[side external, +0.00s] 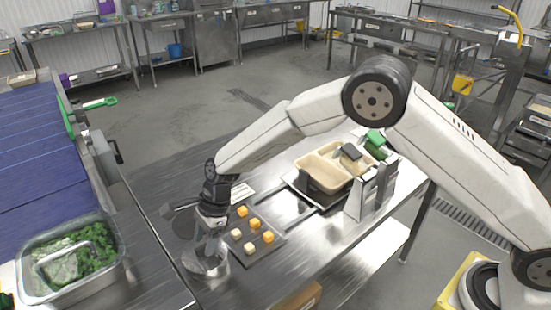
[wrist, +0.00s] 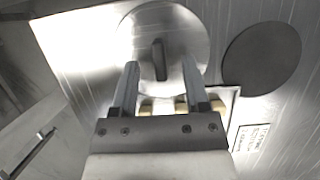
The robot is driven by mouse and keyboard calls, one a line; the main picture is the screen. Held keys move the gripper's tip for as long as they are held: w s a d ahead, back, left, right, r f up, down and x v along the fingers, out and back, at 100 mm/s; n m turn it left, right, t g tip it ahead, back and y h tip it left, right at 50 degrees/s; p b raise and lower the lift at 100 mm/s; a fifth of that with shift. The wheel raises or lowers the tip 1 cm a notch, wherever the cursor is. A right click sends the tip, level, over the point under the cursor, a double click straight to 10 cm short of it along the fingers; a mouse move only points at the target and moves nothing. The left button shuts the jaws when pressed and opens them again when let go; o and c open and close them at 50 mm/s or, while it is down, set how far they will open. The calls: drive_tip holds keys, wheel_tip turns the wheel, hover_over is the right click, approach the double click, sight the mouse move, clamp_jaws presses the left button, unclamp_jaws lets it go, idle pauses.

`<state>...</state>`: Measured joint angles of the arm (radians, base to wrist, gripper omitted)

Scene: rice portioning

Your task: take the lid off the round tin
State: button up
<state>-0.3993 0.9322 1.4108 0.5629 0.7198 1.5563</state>
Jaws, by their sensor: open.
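The round tin (side external: 207,266) stands on the steel table near its front left edge, below my gripper (side external: 210,244). In the wrist view its shiny round lid (wrist: 187,32) fills the upper middle, with a dark upright handle (wrist: 159,60) at its centre. My gripper (wrist: 159,70) is open, with one finger on each side of the handle in this view. I see a gap between the handle and each finger. The lid appears seated on the tin; the tin's wall is mostly hidden in the wrist view.
A dark board (side external: 268,248) with several yellow and white cubes lies close right of the tin. A dark disc (wrist: 262,57) lies beside the lid. A white label card (wrist: 250,138) is nearby. A two-compartment tray (side external: 310,163) stands farther right; a steel pan of greens (side external: 110,283) is left.

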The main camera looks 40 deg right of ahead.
drive_tip(key=shift+a+f, duration=0.2)
drive_tip(key=shift+f, duration=0.35)
clamp_jaws()
